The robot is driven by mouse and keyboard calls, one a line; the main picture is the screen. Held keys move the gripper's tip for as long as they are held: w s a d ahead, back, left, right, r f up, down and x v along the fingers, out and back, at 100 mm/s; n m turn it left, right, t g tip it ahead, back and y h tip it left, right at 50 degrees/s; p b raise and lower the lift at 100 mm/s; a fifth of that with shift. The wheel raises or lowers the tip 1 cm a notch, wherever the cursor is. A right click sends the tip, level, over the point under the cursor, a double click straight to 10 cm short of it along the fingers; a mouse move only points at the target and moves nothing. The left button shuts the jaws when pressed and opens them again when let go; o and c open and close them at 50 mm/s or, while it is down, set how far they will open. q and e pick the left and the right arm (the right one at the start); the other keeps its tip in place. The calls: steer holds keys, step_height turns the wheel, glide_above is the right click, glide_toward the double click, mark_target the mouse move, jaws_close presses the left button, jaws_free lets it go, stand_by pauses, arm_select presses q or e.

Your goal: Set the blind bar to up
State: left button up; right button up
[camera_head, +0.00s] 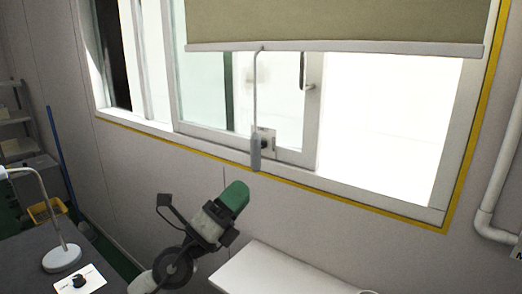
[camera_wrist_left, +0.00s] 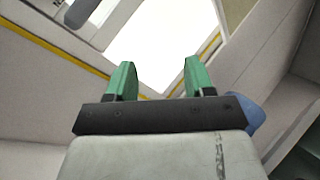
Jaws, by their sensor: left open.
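The olive blind (camera_head: 330,18) covers the top part of the window in view. Its pale blind bar (camera_head: 350,47) runs level along the bottom edge. A thin rod hangs from the bar and ends in a grey handle (camera_head: 256,152) in front of the sill. My left gripper (camera_head: 238,192) is below and left of that handle, apart from it, tilted up to the right. Its green fingers stand apart with nothing between them in the left wrist view (camera_wrist_left: 158,78). A grey rounded piece (camera_wrist_left: 82,12) at that view's top left may be the handle. My right gripper is not in view.
A yellow strip frames the window (camera_head: 390,130). A white surface (camera_head: 265,272) lies below, to the right of my left arm. A lamp (camera_head: 62,257) and a card with a dark knob (camera_head: 80,281) are on a dark table at left. A pipe (camera_head: 490,200) runs down the right wall.

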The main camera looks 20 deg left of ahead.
mark_target(252, 152)
arm_select(q)
steer(key=w+a+r+m+g+y, duration=0.4)
steer(key=w+a+m+g+y, duration=0.1)
steer(key=w+m, duration=0.45)
steer(key=p+x, duration=0.1)
steer(key=x, duration=0.2)
steer(key=p+x, duration=0.2)
steer(key=x, duration=0.2)
steer(key=shift+w+d+f, duration=0.15)
steer(key=shift+d+f, duration=0.05)
steer(key=shift+w+d+f, duration=0.1)
steer(key=shift+w+d, duration=0.2)
steer(key=shift+w, duration=0.25)
steer(key=shift+c, duration=0.5)
jaws_close()
